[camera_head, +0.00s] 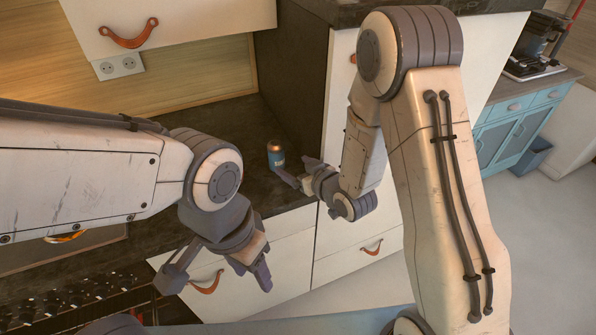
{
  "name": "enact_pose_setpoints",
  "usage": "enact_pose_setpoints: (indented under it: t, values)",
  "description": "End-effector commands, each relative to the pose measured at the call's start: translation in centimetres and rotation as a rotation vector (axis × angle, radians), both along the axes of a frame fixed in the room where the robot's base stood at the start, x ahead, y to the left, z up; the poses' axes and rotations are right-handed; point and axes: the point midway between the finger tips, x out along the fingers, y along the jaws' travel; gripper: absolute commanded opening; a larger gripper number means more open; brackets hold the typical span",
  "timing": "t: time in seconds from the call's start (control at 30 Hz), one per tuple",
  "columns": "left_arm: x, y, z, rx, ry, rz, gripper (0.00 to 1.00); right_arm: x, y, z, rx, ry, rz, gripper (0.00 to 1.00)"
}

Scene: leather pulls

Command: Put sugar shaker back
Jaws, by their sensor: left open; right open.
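A small upright cylinder with a copper-coloured top and a blue label, which looks like the sugar shaker (276,155), stands on the dark counter (232,160) near the tall cabinet's side. My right gripper (298,172) is open, just right of and in front of the shaker, with its fingers pointing toward it. One finger ends close to the shaker's base; I cannot tell whether they touch. My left gripper (217,279) is open and empty, pointing down in front of the drawer fronts. My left forearm hides part of the counter.
White drawers (283,265) with orange leather pulls are below the counter. A wall cabinet (180,20) hangs above, and a dark-sided tall cabinet (293,75) bounds the counter on the right. Stove knobs (75,298) are at lower left. A blue cabinet (512,135) stands far right beyond open floor.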

Motion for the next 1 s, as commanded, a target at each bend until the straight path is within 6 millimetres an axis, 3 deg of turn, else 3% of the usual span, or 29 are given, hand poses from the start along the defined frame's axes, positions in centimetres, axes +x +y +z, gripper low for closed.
enact_pose_setpoints:
  t: [0.27,0.47,0.57,0.7,0.9,1.0]
  values:
    - [0.0,0.0,-0.3,0.000,0.000,0.000,0.50,-1.6,0.4,0.9,-0.055,0.057,0.014,0.88]
    - [0.0,0.0,-0.2,0.000,0.000,0.000,0.50,-5.6,2.0,2.3,-0.213,0.269,0.031,0.88]
    - [0.0,0.0,-0.3,0.000,0.000,0.000,0.50,-9.2,2.4,3.2,-0.287,0.398,0.039,0.88]
    - [0.0,0.0,-0.3,0.000,0.000,0.000,0.50,-15.5,2.5,4.8,-0.375,0.588,0.064,0.88]
    - [0.0,0.0,-0.3,0.000,0.000,0.000,0.50,-25.0,1.4,7.4,-0.474,0.832,0.127,0.88]
    - [0.0,0.0,-0.3,0.000,0.000,0.000,0.50,-28.3,0.8,8.3,-0.510,0.916,0.158,0.88]
